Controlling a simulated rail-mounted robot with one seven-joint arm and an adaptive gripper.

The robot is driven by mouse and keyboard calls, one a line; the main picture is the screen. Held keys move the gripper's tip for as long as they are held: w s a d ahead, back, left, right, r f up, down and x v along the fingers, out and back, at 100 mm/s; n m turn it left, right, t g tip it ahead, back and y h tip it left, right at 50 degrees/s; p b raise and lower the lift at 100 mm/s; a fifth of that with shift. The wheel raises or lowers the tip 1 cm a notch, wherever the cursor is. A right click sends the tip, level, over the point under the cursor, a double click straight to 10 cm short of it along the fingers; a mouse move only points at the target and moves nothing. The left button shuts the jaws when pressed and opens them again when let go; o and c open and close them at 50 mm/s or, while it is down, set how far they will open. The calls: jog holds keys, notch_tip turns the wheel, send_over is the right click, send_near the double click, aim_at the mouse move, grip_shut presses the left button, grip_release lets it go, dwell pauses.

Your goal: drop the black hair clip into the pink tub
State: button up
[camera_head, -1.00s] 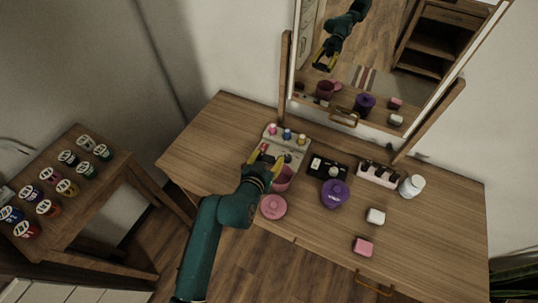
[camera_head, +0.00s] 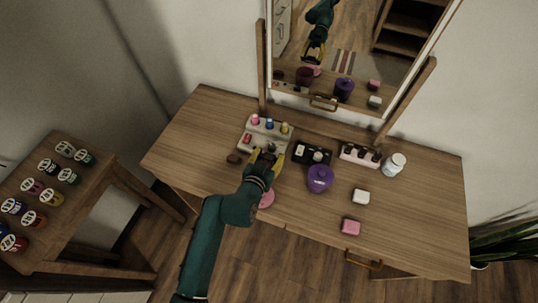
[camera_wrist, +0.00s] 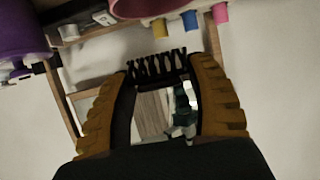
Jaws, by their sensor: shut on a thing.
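My gripper (camera_head: 266,155) is above the left part of the dressing table. In the wrist view its yellow fingers (camera_wrist: 160,82) are closed on a black hair clip (camera_wrist: 158,66), held at the fingertips with its teeth showing. The pink tub (camera_wrist: 150,7) shows as a dark pink curved edge at the top of the wrist view, apart from the clip in the picture. In the head view my gripper and arm hide the tub. A pink lid (camera_head: 267,199) lies on the table, partly behind my arm.
A purple lidded pot (camera_head: 320,179) stands right of my gripper. A grey tray (camera_head: 250,135) with coloured bottles is behind it, and a black box (camera_head: 299,152) is at the right. A small brown object (camera_head: 234,158) lies left. The mirror (camera_head: 345,45) rises at the back.

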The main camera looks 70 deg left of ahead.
jog(key=shift+r, duration=0.1)
jog(key=o, duration=0.9)
jog(key=v, duration=1.2)
